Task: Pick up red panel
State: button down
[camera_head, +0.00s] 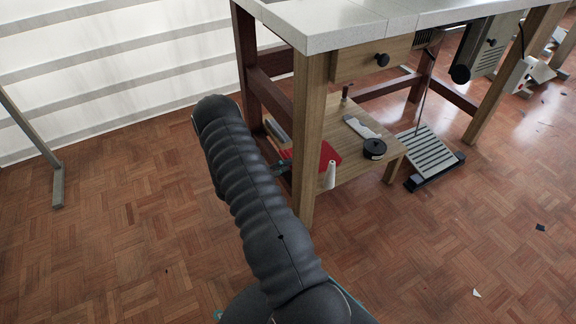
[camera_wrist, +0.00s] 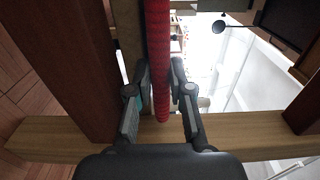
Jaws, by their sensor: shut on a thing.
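The red panel (camera_head: 329,155) shows in the head view at the low wooden shelf under the table, partly hidden behind the table leg and my arm. In the wrist view the red panel (camera_wrist: 159,40) is seen edge-on as a narrow, textured red strip running up between the fingers. My gripper (camera_wrist: 160,72) is shut on it, one finger on each side. In the head view only a small part of my gripper (camera_head: 281,168) shows beside the table leg. Whether the panel touches the shelf cannot be told.
The low shelf (camera_head: 388,164) also holds a white cone (camera_head: 331,175), a black round object (camera_head: 374,149) and a pale flat tool (camera_head: 362,126). Wooden table legs (camera_head: 309,130) stand close to my arm. A foot pedal (camera_head: 431,152) lies right of the shelf. The floor at left is clear.

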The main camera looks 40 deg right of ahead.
jog(key=shift+r+p, duration=1.05)
jog(key=shift+r, duration=0.3)
jog(key=shift+f, duration=0.1)
jog(key=w+a+r+p, duration=0.1)
jog(key=a+r, duration=0.1)
jog(key=a, duration=0.5)
jog(key=w+a+r+p, duration=0.2)
jog(key=a+r, duration=0.1)
jog(key=a, duration=0.3)
jog(key=shift+w+a, duration=0.15)
jog(key=shift+a, duration=0.2)
